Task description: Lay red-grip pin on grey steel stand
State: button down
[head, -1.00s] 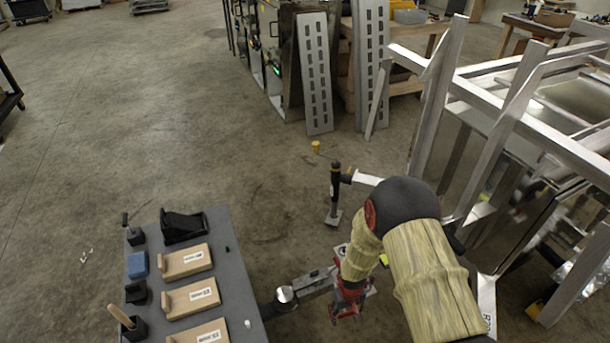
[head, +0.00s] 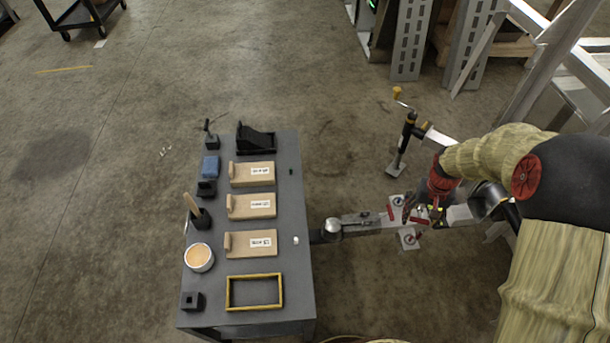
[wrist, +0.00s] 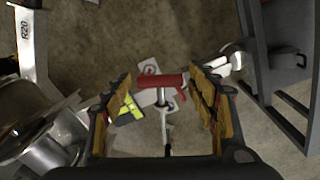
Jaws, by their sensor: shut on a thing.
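My gripper (head: 436,212) is at the right of the head view, above the trailer's coupling bar. In the wrist view, my gripper (wrist: 165,92) has the red-grip pin (wrist: 160,81) between its yellow-padded fingers. The pin has a red crossbar grip and a pale metal shaft pointing towards the bottom of that view. In the head view the pin is too small to tell apart from my red gripper parts. The grey steel stand (head: 286,205) is left of my gripper, apart from it; its grey frame also shows at the right of the wrist view (wrist: 264,62).
The stand's top carries several wooden blocks (head: 252,206), a yellow frame (head: 254,292), a white tub (head: 199,257) and black holders. Bare strips lie between them and along its right edge. A coupling bar (head: 362,222) reaches towards the stand. A black post (head: 406,135) stands behind it.

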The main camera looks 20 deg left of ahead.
aim_at(272, 222)
jog(key=k+u, duration=0.3)
jog(key=k+j+u, duration=0.15)
jog(key=u, duration=0.15)
jog(key=i+l+u, duration=0.6)
jog(key=l+u, duration=0.3)
